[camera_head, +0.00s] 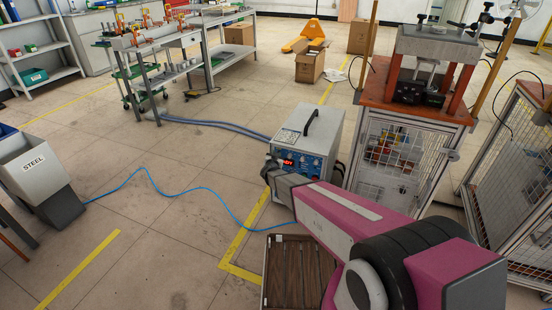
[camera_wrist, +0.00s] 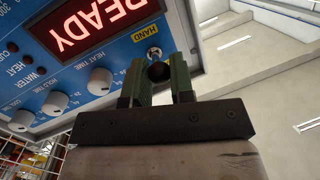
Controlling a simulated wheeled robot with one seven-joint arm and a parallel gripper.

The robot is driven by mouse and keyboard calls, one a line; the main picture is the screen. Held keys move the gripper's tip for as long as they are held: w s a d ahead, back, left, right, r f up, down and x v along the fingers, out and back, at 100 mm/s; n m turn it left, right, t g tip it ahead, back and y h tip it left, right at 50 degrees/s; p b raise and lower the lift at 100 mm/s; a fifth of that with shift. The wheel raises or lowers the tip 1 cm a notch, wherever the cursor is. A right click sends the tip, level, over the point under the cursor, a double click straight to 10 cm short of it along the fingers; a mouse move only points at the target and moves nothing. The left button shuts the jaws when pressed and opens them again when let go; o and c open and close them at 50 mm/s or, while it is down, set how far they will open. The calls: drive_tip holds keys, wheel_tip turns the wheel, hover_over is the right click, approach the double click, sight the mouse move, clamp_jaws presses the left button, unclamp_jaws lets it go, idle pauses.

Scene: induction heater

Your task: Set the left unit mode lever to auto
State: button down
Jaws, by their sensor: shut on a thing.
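The heater unit (camera_head: 312,130) is a grey box with a black top handle and a blue front panel. In the wrist view its panel (camera_wrist: 75,75) shows a red READY display (camera_wrist: 100,20) and several white knobs. The mode lever (camera_wrist: 157,70) has a dark ball end and a small metal base beside a yellow HAND label (camera_wrist: 143,33). My gripper (camera_wrist: 162,72) is shut on the mode lever, with a green finger on each side of the ball. No AUTO label can be seen. In the head view my gripper (camera_head: 270,174) is at the unit's front, mostly hidden by my arm.
A blue hose (camera_head: 190,188) runs across the floor from the STEEL bin (camera_head: 38,165) to the unit. A caged stand (camera_head: 395,150) is close at right. A slatted dark platform (camera_head: 290,270) lies below my arm. The floor at left is mostly open.

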drive_tip(key=shift+w+r+m+g+y, duration=0.1)
drive_tip(key=shift+r+m+g+y, duration=0.2)
drive_tip(key=shift+g, duration=0.5)
drive_tip(key=shift+w+r+g+y, duration=0.1)
drive_tip(key=shift+r+g, duration=0.25)
drive_tip(key=shift+g, duration=0.85)
drive_tip(key=c, duration=1)
unclamp_jaws()
drive_tip(key=shift+s+r, duration=0.1)
drive_tip(key=v, duration=1)
drive_tip(key=shift+s, duration=0.3)
drive_tip(key=shift+r, duration=0.15)
